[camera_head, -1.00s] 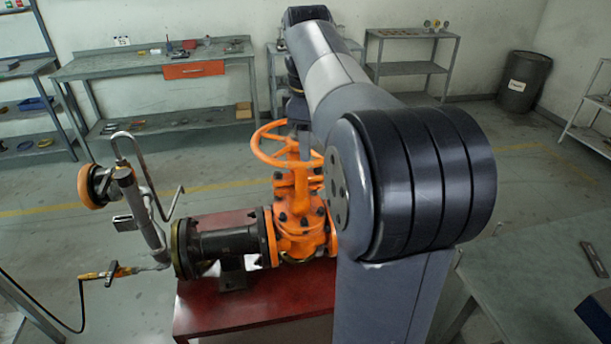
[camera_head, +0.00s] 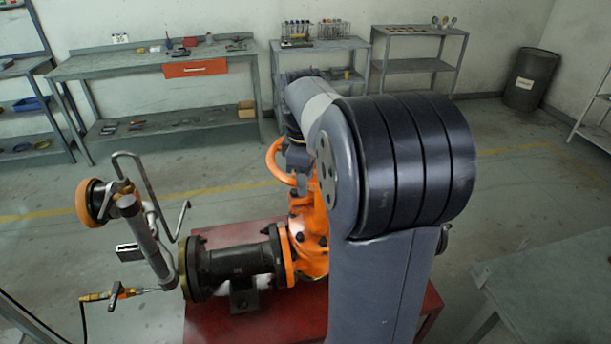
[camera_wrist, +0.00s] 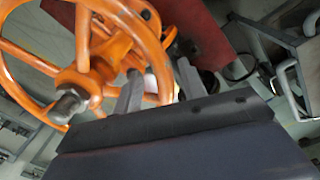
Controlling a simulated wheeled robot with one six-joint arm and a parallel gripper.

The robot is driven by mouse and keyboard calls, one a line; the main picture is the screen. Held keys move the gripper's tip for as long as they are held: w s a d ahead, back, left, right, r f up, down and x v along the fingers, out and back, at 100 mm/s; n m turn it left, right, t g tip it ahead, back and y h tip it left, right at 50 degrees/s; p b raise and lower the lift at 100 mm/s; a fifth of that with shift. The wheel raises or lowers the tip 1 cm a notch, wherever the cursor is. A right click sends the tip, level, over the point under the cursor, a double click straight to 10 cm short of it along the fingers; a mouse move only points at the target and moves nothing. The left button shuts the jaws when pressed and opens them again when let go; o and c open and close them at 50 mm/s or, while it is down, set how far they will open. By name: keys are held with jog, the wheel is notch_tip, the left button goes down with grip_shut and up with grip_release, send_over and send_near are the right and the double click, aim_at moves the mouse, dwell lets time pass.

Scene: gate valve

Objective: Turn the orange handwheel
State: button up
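The orange handwheel (camera_wrist: 92,80) fills the upper left of the wrist view, with its spokes, hub and dark threaded stem end (camera_wrist: 70,104) showing. My gripper (camera_wrist: 160,82) is open, with its two grey fingers apart. One finger is on the inner side of the rim and the other on the outer side, so the rim passes between them. I cannot tell whether either finger touches it. In the head view only the left part of the handwheel (camera_head: 276,160) shows above the orange valve body (camera_head: 308,238). My arm hides the rest and the gripper's fingers.
The valve joins a black flanged pipe (camera_head: 238,261) on a red stand (camera_head: 300,312). An upright grey pipe (camera_head: 148,238) with a round orange-edged part stands at left. A grey table (camera_head: 560,290) is at lower right. Benches line the back wall; the floor before them is clear.

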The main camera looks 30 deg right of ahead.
jog(key=shift+c, duration=0.2)
grip_shut()
dwell(0.4)
